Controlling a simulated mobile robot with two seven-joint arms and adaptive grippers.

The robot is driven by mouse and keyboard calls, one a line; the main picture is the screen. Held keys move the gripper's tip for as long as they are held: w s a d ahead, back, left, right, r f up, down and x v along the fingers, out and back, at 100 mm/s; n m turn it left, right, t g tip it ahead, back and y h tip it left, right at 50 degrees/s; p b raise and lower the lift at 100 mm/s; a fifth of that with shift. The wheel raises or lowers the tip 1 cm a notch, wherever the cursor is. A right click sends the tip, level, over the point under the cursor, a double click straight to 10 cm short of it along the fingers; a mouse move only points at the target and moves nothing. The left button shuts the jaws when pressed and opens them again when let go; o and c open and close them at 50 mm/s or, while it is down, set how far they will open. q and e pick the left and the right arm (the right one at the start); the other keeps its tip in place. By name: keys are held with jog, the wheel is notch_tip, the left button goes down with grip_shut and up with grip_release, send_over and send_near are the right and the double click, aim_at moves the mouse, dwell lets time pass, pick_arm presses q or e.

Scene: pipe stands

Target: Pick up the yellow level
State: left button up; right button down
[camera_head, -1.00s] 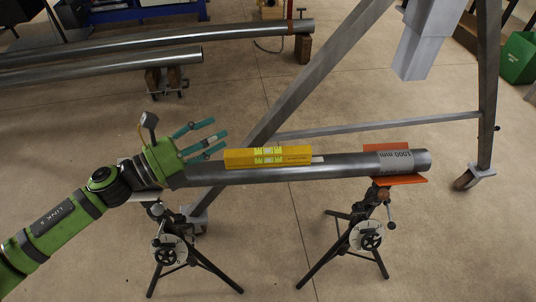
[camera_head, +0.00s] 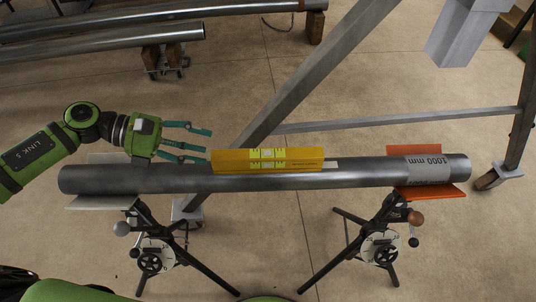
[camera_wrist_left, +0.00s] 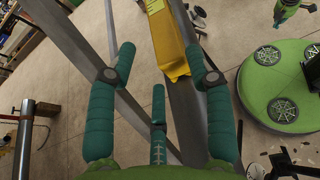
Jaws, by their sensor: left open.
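The yellow level (camera_head: 268,160) lies lengthwise along the top of a grey steel pipe (camera_head: 340,174) in the head view. My left gripper (camera_head: 208,145) is open and empty, just left of the level's left end, its teal fingers pointing right toward it. In the left wrist view the level (camera_wrist_left: 168,45) shows ahead of and between the spread fingers of my left gripper (camera_wrist_left: 165,75), apart from them.
The pipe rests on two tripod stands, one with white supports (camera_head: 105,202) and one with orange supports (camera_head: 432,191). A grey metal frame (camera_head: 300,90) stands behind the pipe. More pipes (camera_head: 110,42) lie at the back left.

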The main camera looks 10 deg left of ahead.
aim_at(239, 157)
pick_arm(q)
jog(key=x, duration=0.1)
jog(key=p+x, duration=0.1)
jog(key=x, duration=0.1)
jog(key=shift+w+d+r, duration=0.1)
jog(key=shift+r, duration=0.1)
jog(key=shift+p+x, duration=0.65)
jog(key=shift+x, duration=0.3)
jog(key=p+x, duration=0.2)
jog(key=x, duration=0.1)
jog(key=shift+d+f, duration=0.15)
jog(key=shift+f, duration=0.3)
jog(key=shift+d+f+p, duration=0.25)
jog(key=shift+d+p, duration=0.05)
jog(key=shift+f, duration=0.2)
jog(key=shift+d, duration=0.1)
grip_shut()
pick_arm(e)
jog(key=r, duration=0.3)
jog(key=w+r, duration=0.1)
jog(key=r, duration=0.1)
jog(key=shift+r, duration=0.25)
